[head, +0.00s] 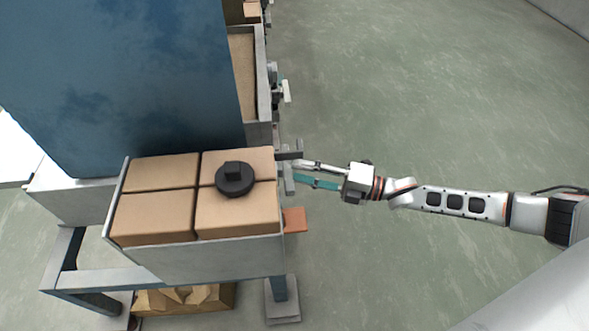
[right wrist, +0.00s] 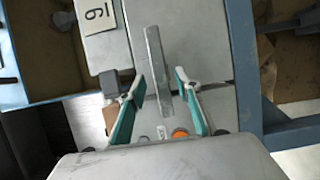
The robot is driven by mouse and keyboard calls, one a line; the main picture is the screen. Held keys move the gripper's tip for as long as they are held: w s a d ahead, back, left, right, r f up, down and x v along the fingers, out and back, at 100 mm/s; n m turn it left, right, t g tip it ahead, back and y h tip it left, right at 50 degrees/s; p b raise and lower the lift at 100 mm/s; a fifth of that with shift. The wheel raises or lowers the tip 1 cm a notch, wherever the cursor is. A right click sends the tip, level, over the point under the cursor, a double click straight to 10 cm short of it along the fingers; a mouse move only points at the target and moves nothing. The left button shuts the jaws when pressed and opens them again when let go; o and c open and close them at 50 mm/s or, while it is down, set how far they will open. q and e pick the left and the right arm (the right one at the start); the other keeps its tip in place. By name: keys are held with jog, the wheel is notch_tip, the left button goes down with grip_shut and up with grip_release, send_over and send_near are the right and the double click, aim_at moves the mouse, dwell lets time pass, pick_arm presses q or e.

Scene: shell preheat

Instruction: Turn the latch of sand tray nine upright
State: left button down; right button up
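The latch is a grey bar (right wrist: 158,72) on a light grey front plate (right wrist: 195,40) in the right wrist view. It runs nearly along the picture's height, with its top leaning slightly left. A white label (right wrist: 98,17) with a sideways digit, a 9 or a 6, sits beside it. My right gripper (right wrist: 159,75) is open, its teal-lined fingers on either side of the bar with a visible gap at each. In the head view my right gripper (head: 296,172) reaches the tray's right side, where the latch is hard to make out. My left gripper is not in view.
A grey-walled tray (head: 205,262) holds several tan blocks (head: 153,215) and a black round knob (head: 235,180). A blue cabinet (head: 120,80) stands behind. An orange tab (head: 294,220) juts out below the gripper. Another tray (head: 262,75) lies farther back. Floor at right is clear.

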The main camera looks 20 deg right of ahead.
aim_at(285, 169)
jog(key=shift+x, duration=1.1)
grip_shut()
jog(key=shift+a, duration=0.1)
